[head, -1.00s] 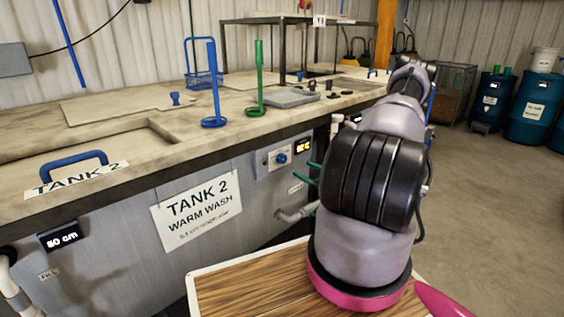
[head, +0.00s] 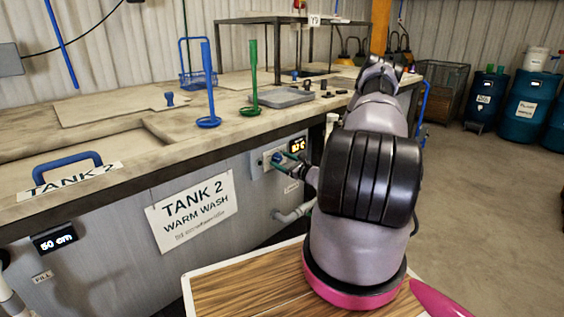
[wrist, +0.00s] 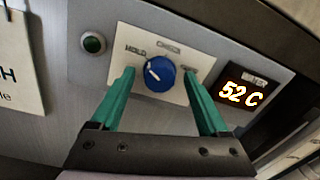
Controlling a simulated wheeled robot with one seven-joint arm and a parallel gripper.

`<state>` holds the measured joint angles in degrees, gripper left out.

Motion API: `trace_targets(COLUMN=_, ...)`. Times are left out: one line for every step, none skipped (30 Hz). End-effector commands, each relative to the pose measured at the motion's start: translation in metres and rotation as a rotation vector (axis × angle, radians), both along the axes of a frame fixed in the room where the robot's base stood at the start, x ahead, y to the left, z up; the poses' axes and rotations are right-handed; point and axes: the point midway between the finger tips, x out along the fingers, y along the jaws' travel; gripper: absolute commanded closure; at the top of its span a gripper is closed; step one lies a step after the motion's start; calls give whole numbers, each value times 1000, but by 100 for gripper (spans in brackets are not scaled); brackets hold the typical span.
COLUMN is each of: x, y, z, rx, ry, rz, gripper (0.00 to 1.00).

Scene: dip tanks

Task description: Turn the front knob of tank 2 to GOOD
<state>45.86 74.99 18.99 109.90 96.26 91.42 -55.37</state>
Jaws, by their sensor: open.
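The front knob (wrist: 159,74) of tank 2 is a blue dial with a white pointer mark, set on a white plate (wrist: 190,46). In the wrist view the pointer aims to the upper left, toward the HOLD label. The labels at the top and right of the plate are too small or hidden to read. My gripper (wrist: 160,85) is open, its green fingers on either side of the knob and apart from it. In the head view the knob (head: 277,158) shows beside my gripper (head: 290,161) on the tank front, right of the TANK 2 sign (head: 192,210).
A temperature display (wrist: 240,92) reading 52 C is right of the plate. A pipe (head: 294,212) juts out below the knob. Blue and green upright handles (head: 208,85) stand on the counter above.

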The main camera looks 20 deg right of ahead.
Motion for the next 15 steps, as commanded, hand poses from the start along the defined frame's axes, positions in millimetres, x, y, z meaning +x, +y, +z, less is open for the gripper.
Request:
trace_targets(x=0, y=0, z=0, rx=0, ry=0, rz=0, gripper=22)
trace_targets(x=0, y=0, z=0, rx=0, ry=0, rz=0, gripper=26)
trace_targets(x=0, y=0, z=0, rx=0, ry=0, rz=0, gripper=41)
trace_targets(x=0, y=0, z=0, rx=0, ry=0, rz=0, gripper=52)
trace_targets(x=0, y=0, z=0, rx=0, ry=0, rz=0, gripper=64)
trace_targets(x=0, y=0, z=0, rx=0, ry=0, rz=0, gripper=79)
trace_targets(x=0, y=0, z=0, rx=0, ry=0, rz=0, gripper=90)
trace_targets(x=0, y=0, z=0, rx=0, ry=0, rz=0, gripper=100)
trace_targets(x=0, y=0, z=0, rx=0, ry=0, rz=0, gripper=100)
trace_targets(x=0, y=0, z=0, rx=0, ry=0, rz=0, gripper=100)
trace_targets(x=0, y=0, z=0, rx=1, ry=0, rz=0, gripper=100)
trace_targets(x=0, y=0, z=0, rx=2, ry=1, rz=0, gripper=100)
trace_targets(x=0, y=0, z=0, rx=5, ry=2, rz=0, gripper=100)
trace_targets(x=-1, y=0, z=0, rx=8, ry=3, rz=1, gripper=100)
trace_targets(x=-1, y=0, z=0, rx=13, ry=5, rz=1, gripper=100)
